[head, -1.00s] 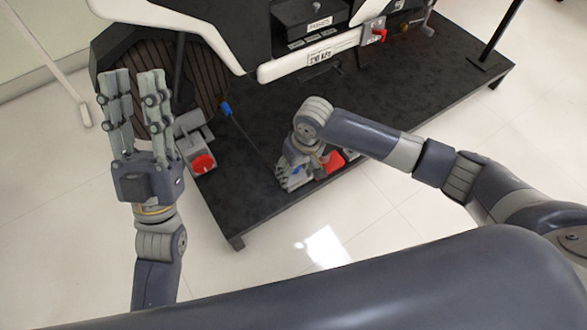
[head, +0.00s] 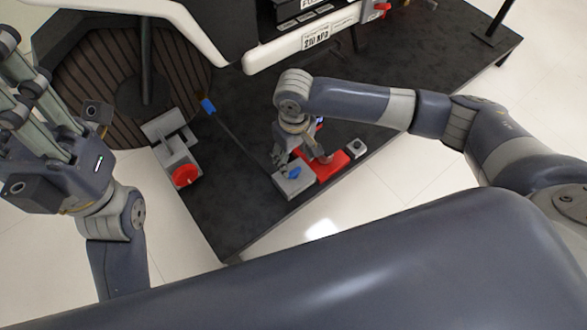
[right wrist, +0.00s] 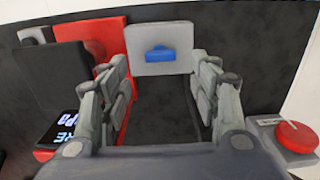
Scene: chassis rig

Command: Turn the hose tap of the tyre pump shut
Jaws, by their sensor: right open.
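The tyre pump (head: 332,166) is a red unit on the black platform, with a grey block (head: 296,187) at its left end. A blue tap handle (head: 294,172) sits on that block. In the right wrist view the tap handle (right wrist: 160,53) lies crosswise on the grey block (right wrist: 160,66), ahead of and between my fingers. My right gripper (right wrist: 161,88) is open and empty, apart from the tap. In the head view my right gripper (head: 293,156) hangs just above the block and partly hides the pump. My left gripper (head: 28,78) is open and empty, cut by the left edge.
A grey unit with a red round knob (head: 185,175) stands left on the platform (head: 235,205); the knob also shows in the right wrist view (right wrist: 297,137). A dark hose with a blue end (head: 208,106) runs towards the pump. A white chassis panel (head: 310,38) overhangs behind.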

